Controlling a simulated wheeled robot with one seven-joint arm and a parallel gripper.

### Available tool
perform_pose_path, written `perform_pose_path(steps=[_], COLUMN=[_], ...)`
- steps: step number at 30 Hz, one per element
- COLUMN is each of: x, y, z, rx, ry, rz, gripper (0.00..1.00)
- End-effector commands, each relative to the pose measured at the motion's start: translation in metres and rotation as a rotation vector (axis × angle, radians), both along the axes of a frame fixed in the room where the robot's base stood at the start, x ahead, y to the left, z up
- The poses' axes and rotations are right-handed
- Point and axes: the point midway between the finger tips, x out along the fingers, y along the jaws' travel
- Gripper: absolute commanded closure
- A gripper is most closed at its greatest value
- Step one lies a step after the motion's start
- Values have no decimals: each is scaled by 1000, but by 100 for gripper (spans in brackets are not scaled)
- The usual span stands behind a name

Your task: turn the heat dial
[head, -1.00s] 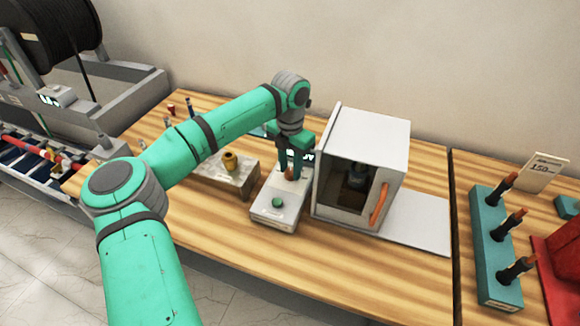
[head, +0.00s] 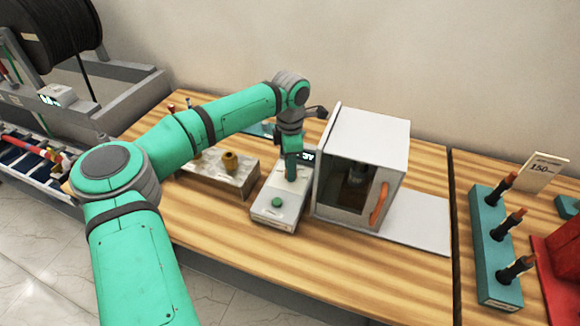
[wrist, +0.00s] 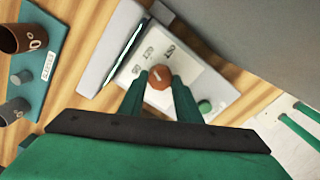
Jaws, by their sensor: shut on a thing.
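The heat dial (wrist: 158,77) is a round orange-brown knob with a pale pointer line, on a white control box (head: 267,213). Printed numbers surround it on a light panel in the wrist view. My gripper (wrist: 159,80) is shut on the dial, with one green finger on each side of it. In the head view my gripper (head: 291,176) points down onto the box and hides most of the dial. A green button (head: 277,202) sits on the box in front of the dial; it also shows in the wrist view (wrist: 205,106).
A white oven-like cabinet (head: 369,138) with an orange handle stands close on the right of the box. A block with a brass-coloured cup (head: 230,161) stands on the left. A teal rack (head: 492,272) is farther right. The wooden table front is clear.

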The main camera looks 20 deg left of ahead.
Motion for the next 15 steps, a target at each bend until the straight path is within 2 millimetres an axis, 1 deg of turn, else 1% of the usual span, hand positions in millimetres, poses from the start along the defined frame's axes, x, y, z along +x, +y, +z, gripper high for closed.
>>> perform_pose_path(steps=[6,15], x=[-2,-1], y=[1,1], z=[0,0], rx=[-1,0], ry=[4,4], rz=[-34,-39], gripper=[92,92])
